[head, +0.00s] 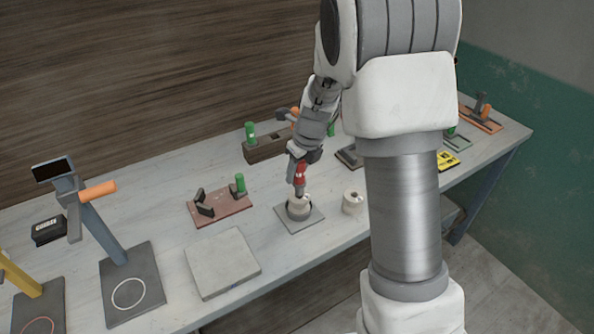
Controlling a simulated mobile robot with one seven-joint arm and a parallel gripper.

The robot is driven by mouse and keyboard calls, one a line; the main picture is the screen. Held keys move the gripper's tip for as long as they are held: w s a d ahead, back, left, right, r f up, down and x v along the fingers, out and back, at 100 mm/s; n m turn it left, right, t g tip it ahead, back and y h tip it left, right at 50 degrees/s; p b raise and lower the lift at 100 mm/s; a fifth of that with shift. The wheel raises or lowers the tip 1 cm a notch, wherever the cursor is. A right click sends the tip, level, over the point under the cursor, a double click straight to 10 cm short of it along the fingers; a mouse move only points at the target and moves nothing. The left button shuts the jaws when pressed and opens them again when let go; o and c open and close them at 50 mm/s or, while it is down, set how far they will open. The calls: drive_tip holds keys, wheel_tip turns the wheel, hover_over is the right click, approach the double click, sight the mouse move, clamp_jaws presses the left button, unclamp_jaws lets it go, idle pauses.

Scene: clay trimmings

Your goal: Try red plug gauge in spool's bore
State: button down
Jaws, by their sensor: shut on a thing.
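The red plug gauge (299,175) is held upright in my gripper (301,163), which is shut on it. The gauge's lower end meets the top of a pale spool (298,208) that sits on a square grey plate (313,223). I cannot tell whether the gauge's tip is inside the bore or only resting at its mouth. A second pale spool (352,202) stands on the bench just right of the plate, partly behind my arm.
A dark wooden block (266,149) stands behind. A flat grey slab (221,263) lies front left. An orange-handled stand (98,191) rises farther left. My arm hides the bench's right middle.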

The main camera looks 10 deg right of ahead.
drive_tip(key=shift+f+b, duration=0.3)
drive_tip(key=shift+f, duration=0.25)
drive_tip(key=shift+s+f, duration=0.15)
drive_tip(key=shift+f, duration=0.1)
idle(0.9)
drive_tip(key=shift+r, duration=0.1)
drive_tip(key=shift+r+p, duration=2.6)
drive_tip(key=shift+p, duration=0.1)
drive_tip(key=shift+w, duration=0.25)
